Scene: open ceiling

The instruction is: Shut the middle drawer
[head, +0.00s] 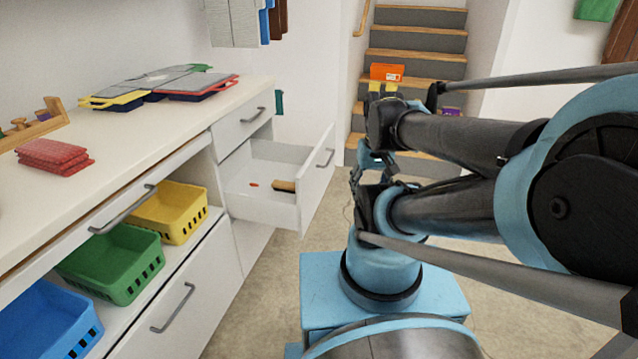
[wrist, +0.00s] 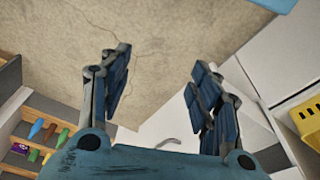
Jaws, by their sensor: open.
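The middle drawer (head: 262,207) is pulled out of the white cabinet, between a shut drawer (head: 240,117) above and a white panel below. Its front has a grey bar handle (head: 325,158), and inside lie a small red thing (head: 254,184) and a brown-handled thing (head: 284,186). My gripper (wrist: 160,85) is open, its two blue fingers spread with nothing between them. In the head view my arm partly hides it, to the right of the drawer front and apart from it. In the wrist view a white surface with a bar handle shows low between the fingers.
Yellow (head: 168,212), green (head: 110,262) and blue (head: 48,322) baskets stand on the open shelf. The white counter (head: 120,140) holds folders and red items. Stairs (head: 415,45) with an orange box (head: 386,72) rise behind. Floor (head: 262,310) before the cabinet is clear.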

